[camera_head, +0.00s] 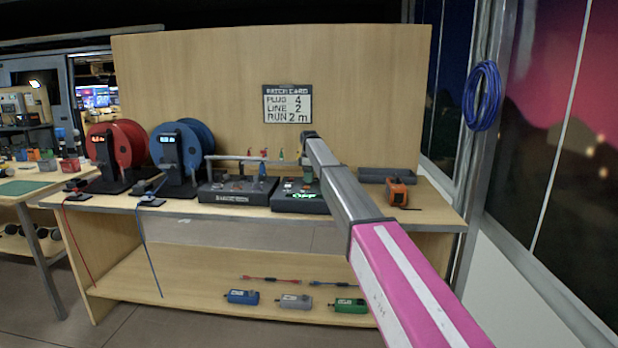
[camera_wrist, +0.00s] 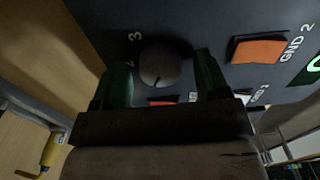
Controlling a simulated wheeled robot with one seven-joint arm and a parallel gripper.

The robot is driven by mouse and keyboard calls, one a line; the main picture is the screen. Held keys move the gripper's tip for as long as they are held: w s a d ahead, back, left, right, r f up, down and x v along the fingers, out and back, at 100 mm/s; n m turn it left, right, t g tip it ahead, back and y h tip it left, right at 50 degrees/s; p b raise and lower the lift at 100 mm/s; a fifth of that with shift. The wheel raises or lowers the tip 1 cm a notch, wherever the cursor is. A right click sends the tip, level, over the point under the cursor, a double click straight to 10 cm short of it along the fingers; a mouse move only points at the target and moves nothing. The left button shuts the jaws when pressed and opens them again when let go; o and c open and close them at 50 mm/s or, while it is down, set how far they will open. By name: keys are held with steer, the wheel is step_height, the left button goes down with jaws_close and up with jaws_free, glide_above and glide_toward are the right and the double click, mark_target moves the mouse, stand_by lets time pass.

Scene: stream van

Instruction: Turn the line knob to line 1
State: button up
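The line knob (camera_wrist: 158,66) is a round dark knob on a dark panel in the wrist view. A "3" and what looks like a "2" are printed to its left. A faint mark shows at its lower edge; I cannot tell which line it is set to. My gripper (camera_wrist: 162,68) is open, its two green fingers on either side of the knob with gaps showing. Contact is not visible. In the head view my gripper (camera_head: 308,172) is over the dark box (camera_head: 300,203) with a green display, and the knob is hidden there.
An orange button (camera_wrist: 258,50) marked GND 2 is right of the knob. A patch card (camera_head: 288,105) on the backboard reads plug 4, line 2, run 2 m. A second dark box (camera_head: 237,192) stands left. An orange device (camera_head: 397,192) sits right.

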step_height(320, 180, up, 11)
stand_by(0.7)
steer(key=shift+f, duration=0.15)
